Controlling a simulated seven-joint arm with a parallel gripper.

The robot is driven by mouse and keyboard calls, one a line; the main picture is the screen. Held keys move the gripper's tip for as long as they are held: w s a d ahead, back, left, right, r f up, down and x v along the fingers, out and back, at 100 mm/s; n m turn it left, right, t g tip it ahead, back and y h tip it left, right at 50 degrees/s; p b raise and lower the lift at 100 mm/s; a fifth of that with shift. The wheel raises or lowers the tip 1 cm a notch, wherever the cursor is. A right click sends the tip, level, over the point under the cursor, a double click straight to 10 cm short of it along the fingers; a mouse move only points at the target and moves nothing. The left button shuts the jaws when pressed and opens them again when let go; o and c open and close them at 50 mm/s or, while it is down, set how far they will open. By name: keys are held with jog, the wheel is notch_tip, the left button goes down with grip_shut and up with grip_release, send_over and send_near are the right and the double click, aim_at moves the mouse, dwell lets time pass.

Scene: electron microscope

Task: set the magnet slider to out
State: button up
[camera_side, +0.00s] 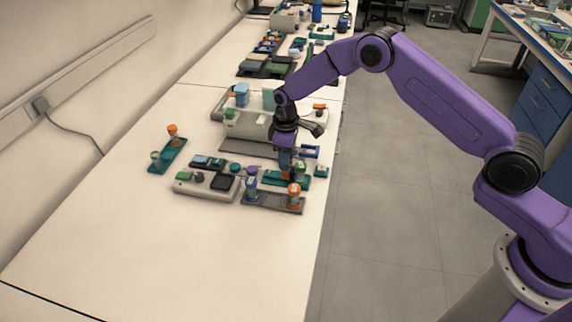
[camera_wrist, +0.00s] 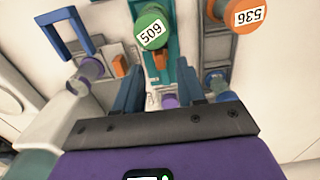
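My gripper (camera_side: 285,167) points down over a teal base (camera_side: 275,179) at the near right of the bench. In the wrist view its two blue fingers (camera_wrist: 159,90) stand apart, with no object visibly held between them. Beyond the fingertips a small orange block (camera_wrist: 160,60) sits on the teal base (camera_wrist: 186,55). A second orange piece (camera_wrist: 120,66) lies left of it on a grey plate. No label shows which part is the magnet slider, and its setting cannot be read. The fingers and arm hide part of the base.
A green-capped vial marked 509 (camera_wrist: 151,27) stands close to the fingers. An orange-capped vial marked 536 (camera_wrist: 248,14) is to the right. A blue upright frame (camera_wrist: 67,33) is at left. A grey control panel (camera_side: 205,187) is left of my gripper. The bench front is clear.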

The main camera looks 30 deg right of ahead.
jog(key=shift+f, duration=1.6)
grip_shut()
jog(key=shift+w+a+r, duration=0.1)
jog(key=shift+w+a, duration=1.1)
jog(key=shift+w, duration=0.05)
grip_release()
